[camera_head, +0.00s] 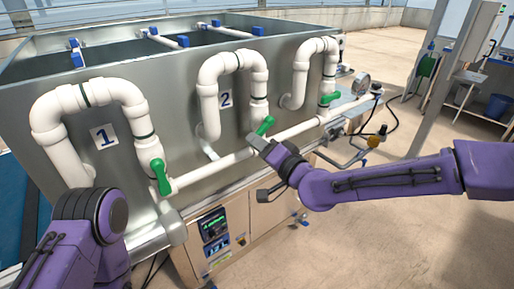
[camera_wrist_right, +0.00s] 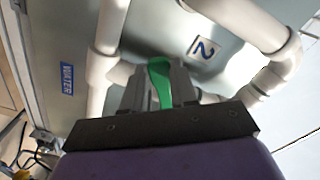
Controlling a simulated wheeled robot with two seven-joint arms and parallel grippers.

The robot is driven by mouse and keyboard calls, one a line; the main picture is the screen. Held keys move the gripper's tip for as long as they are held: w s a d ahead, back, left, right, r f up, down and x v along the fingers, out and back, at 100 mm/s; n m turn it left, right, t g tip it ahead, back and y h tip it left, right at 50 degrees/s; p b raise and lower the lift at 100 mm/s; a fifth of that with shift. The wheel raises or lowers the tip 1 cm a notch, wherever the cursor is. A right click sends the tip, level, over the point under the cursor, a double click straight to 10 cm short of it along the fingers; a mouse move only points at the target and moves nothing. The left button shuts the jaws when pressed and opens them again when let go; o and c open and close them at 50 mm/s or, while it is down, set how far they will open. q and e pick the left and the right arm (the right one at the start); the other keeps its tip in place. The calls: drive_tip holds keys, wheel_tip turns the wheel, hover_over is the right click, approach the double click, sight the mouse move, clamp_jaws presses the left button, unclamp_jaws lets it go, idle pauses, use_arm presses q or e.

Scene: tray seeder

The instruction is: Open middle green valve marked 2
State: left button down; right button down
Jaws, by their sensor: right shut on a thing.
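The middle green valve handle (camera_head: 265,125) sits on the white pipe below the label marked 2 (camera_head: 226,99). It is tilted up to the right in the head view. My right gripper (camera_head: 260,139) is at this handle. In the right wrist view the green handle (camera_wrist_right: 159,82) lies between the grey fingers of my right gripper (camera_wrist_right: 160,88), which are shut on it. The label 2 (camera_wrist_right: 203,49) shows just beyond. My left arm comes in at the lower left of the head view, but its fingers are not visible.
The green valve marked 1 (camera_head: 160,177) hangs down at the left. Another green valve (camera_head: 330,97) is at the right. A control panel (camera_head: 214,228) is below. White pipes (camera_head: 215,165) run along the metal tank's front (camera_head: 180,100). Open floor lies at the right.

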drive_tip(key=w+d+f+n+b, duration=0.2)
drive_tip(key=n+b, duration=0.4)
drive_tip(key=n, duration=0.5)
drive_tip(key=shift+w+d+f, duration=0.4)
drive_tip(key=shift+w+d, duration=0.2)
drive_tip(key=shift+d, duration=0.6)
drive_tip(key=c, duration=0.9)
unclamp_jaws()
drive_tip(key=shift+d, duration=0.1)
drive_tip(key=b+v, duration=0.1)
drive_tip(key=v, duration=0.9)
drive_tip(key=shift+s+d, duration=0.1)
drive_tip(key=shift+s, duration=0.1)
